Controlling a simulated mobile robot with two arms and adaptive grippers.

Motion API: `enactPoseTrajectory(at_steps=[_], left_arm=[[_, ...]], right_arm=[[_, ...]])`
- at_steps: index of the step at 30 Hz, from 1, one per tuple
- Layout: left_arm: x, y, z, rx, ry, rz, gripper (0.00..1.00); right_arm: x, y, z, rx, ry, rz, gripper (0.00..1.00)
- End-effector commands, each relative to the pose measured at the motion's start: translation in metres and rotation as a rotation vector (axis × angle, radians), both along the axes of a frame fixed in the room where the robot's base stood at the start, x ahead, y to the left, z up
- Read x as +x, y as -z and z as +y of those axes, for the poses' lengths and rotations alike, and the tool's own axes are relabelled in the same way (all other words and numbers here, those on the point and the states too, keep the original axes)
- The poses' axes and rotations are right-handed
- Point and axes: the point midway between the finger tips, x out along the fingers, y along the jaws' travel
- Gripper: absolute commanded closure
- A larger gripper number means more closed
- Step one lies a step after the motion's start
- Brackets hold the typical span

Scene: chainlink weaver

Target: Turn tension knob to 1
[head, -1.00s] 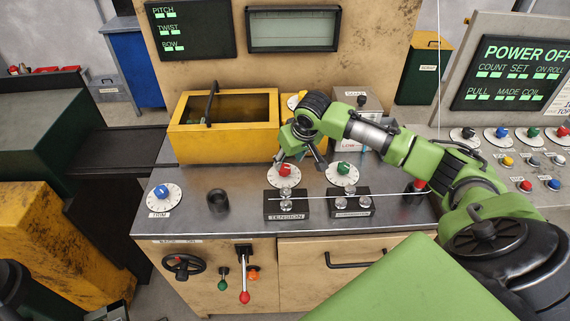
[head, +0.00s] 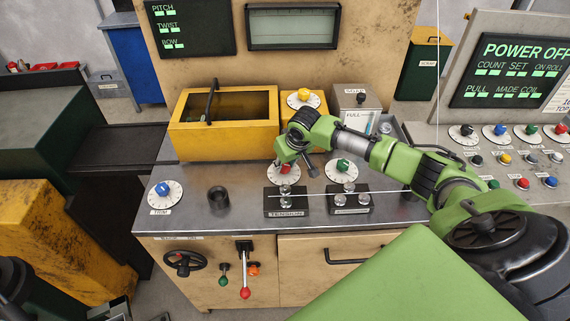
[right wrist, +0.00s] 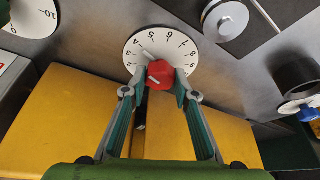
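The tension knob (head: 285,168) is red and sits on a white numbered dial behind the plate labelled TENSION (head: 286,214). My left gripper is not in view.
A green knob (head: 343,166) on its own dial stands just right of the red one. A blue trim knob (head: 162,189) and a dark cup (head: 218,197) are to the left. A yellow bin (head: 224,142) and a yellow-knob box (head: 304,97) stand behind.

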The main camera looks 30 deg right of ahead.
Motion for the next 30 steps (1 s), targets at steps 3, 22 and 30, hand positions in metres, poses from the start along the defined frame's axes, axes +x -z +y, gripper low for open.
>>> enactPoseTrajectory(at_steps=[3, 22, 30], left_arm=[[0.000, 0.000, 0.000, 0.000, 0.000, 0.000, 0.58], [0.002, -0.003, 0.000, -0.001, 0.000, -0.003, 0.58], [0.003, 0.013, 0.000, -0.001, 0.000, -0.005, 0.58]], right_arm=[[0.000, 0.000, 0.000, 0.000, -0.003, 0.000, 0.94], [0.000, 0.001, -0.003, 0.002, -0.359, 0.001, 0.94], [0.002, 0.003, -0.004, 0.003, -0.615, -0.002, 0.94]])
